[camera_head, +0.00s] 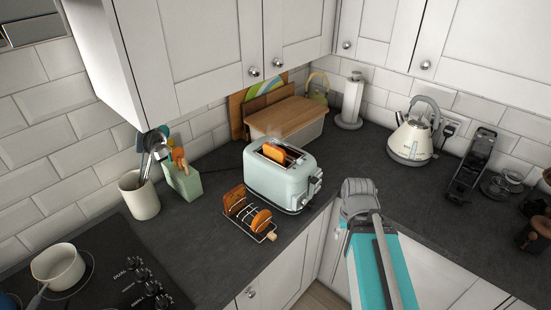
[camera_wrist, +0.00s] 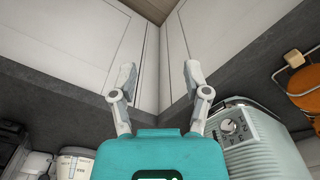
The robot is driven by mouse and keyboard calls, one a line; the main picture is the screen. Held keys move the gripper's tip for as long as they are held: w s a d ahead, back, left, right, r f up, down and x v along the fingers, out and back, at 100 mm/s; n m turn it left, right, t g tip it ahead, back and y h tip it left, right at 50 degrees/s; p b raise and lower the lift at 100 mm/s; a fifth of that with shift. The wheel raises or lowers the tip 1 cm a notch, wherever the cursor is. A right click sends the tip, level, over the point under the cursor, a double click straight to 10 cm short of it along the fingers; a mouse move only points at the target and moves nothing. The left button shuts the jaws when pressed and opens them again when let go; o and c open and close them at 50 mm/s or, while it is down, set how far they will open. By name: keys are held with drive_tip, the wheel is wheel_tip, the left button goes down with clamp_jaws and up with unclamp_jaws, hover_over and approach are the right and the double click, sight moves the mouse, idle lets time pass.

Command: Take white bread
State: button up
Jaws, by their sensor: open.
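Browned bread (camera_head: 274,153) stands in the slot of a pale mint toaster (camera_head: 268,184). Toast slices (camera_head: 261,220) stand in a wire toast rack (camera_head: 270,236) in front of the toaster. I cannot tell which bread is the white one. My gripper (camera_wrist: 160,75) is open and empty in the wrist view, its two fingers apart over the cabinet fronts by the worktop edge. The toaster (camera_wrist: 262,150) is beside it at lower right, and toast (camera_wrist: 305,88) shows at the right edge. In the head view my arm is right of the toaster and hides the fingertips.
A wooden-lidded bread bin (camera_head: 290,125) stands behind the toaster. A utensil crock (camera_head: 139,196) and green holder (camera_head: 185,181) stand left. A kettle (camera_head: 411,138), paper towel roll (camera_head: 351,100) and black appliance (camera_head: 472,165) stand right. Wall cabinets (camera_head: 190,45) overhang the back.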

drive_tip(key=shift+r, duration=0.15)
wheel_tip(320, 180, up, 18)
drive_tip(key=n+p, duration=1.1)
drive_tip(key=p, duration=0.7)
hover_over(272, 146)
drive_tip(key=shift+s+d+f, duration=0.15)
drive_tip(key=shift+d+f, duration=0.05)
drive_tip(key=shift+d, duration=0.15)
drive_tip(key=shift+a, duration=0.3)
drive_tip(key=shift+f, duration=0.1)
drive_tip(key=shift+f+b, duration=1.05)
drive_tip(key=shift+b, duration=0.2)
